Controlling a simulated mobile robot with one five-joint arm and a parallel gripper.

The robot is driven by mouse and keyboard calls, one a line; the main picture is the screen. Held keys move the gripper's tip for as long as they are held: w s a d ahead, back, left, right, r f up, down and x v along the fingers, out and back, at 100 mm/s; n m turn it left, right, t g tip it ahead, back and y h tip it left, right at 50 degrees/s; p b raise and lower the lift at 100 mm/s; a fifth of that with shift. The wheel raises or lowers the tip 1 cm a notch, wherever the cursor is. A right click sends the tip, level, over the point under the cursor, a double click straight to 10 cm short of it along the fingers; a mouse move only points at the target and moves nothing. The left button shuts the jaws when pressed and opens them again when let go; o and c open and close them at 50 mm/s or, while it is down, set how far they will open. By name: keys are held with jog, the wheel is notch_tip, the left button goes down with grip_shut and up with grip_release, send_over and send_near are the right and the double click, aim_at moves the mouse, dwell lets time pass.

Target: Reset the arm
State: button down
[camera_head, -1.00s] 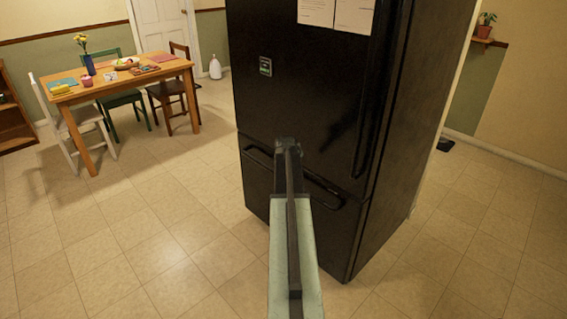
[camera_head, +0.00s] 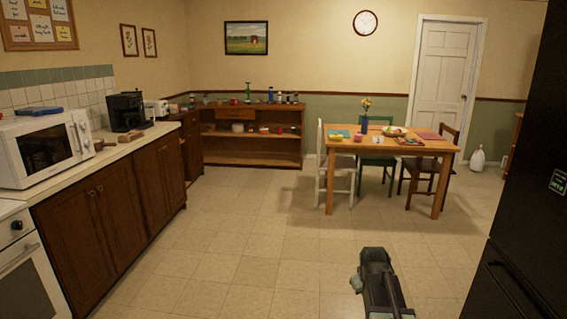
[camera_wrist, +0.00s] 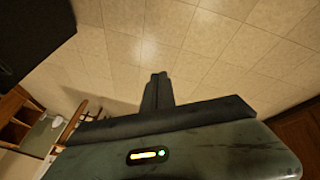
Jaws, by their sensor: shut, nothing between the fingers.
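My arm, with its dark end (camera_head: 376,262), rises from the bottom of the head view, right of centre, over open floor. In the wrist view my gripper (camera_wrist: 158,76) is shut, with its dark fingers together and nothing between them. Tiled floor lies beyond the fingertips, and the gripper touches nothing that I can see.
A black fridge (camera_head: 525,200) stands close on the right. A counter with a white microwave (camera_head: 45,148) and a coffee maker (camera_head: 127,111) runs along the left. A wooden table (camera_head: 390,146) with chairs and low shelves (camera_head: 250,158) stand farther back. The middle floor is clear.

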jog(key=s+a+f+g+y, duration=0.1)
jog(key=s+a, duration=0.3)
jog(key=a, duration=0.3)
jog(key=s+a+f+g, duration=0.1)
jog(key=s+a, duration=0.4)
jog(key=a, duration=0.2)
jog(key=s+a+m+g, duration=0.2)
jog(key=s, duration=0.6)
notch_tip(320, 180, up, 15)
jog(key=m+p, duration=0.1)
jog(key=p, duration=1.4)
jog(key=shift+w+d+r+g+y+p, duration=0.2)
jog(key=shift+d+g+y+p, duration=0.1)
jog(key=shift+g, duration=0.1)
